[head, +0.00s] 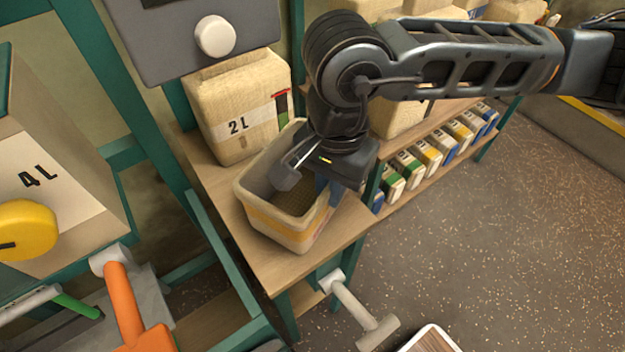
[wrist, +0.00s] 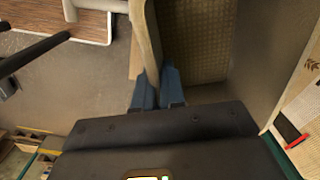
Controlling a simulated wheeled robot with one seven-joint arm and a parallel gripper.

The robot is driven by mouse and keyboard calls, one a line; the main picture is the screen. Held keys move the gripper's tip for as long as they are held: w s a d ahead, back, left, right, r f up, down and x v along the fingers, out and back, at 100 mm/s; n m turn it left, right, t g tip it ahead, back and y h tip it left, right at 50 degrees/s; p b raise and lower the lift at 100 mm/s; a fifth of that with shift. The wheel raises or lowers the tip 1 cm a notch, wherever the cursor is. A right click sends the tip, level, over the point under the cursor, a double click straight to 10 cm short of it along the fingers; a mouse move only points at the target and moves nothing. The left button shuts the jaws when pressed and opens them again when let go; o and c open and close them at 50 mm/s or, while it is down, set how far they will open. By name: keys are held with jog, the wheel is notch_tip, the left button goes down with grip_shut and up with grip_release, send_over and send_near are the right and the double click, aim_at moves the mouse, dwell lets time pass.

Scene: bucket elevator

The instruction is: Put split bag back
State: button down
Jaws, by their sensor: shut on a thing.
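My gripper (head: 328,190) is shut on the near-right wall of an open tan bin (head: 275,222) with a yellow band. In the wrist view, the blue fingers (wrist: 157,90) sit on either side of the bin's wall (wrist: 150,40). The bin stands on a wooden shelf, and its visible inside (wrist: 205,45) shows only a textured floor. A full cloth bag marked 2 L (head: 238,110) stands upright behind the bin. Its side with a red mark shows in the wrist view (wrist: 290,130). I cannot make out a split on any bag.
A 4 L housing with a yellow knob (head: 28,230) and an orange handle (head: 125,305) are at left. A grey panel (head: 195,40) hangs above the 2 L bag. Several small bags (head: 430,155) line the lower shelf. A pale T-shaped handle (head: 358,312) juts out below. The floor at right is clear.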

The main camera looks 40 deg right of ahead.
jog(key=shift+s+f, duration=0.1)
jog(key=shift+f, duration=0.2)
jog(key=shift+f+b, duration=0.2)
jog(key=shift+b, duration=0.1)
jog(key=c, duration=1.2)
grip_release()
jog(key=shift+r, duration=0.15)
jog(key=shift+r+p, duration=0.2)
jog(key=shift+p, duration=0.25)
jog(key=r, duration=1.1)
jog(key=shift+d+r+b, duration=0.2)
jog(key=shift+r+b, duration=0.1)
jog(key=shift+r, duration=0.05)
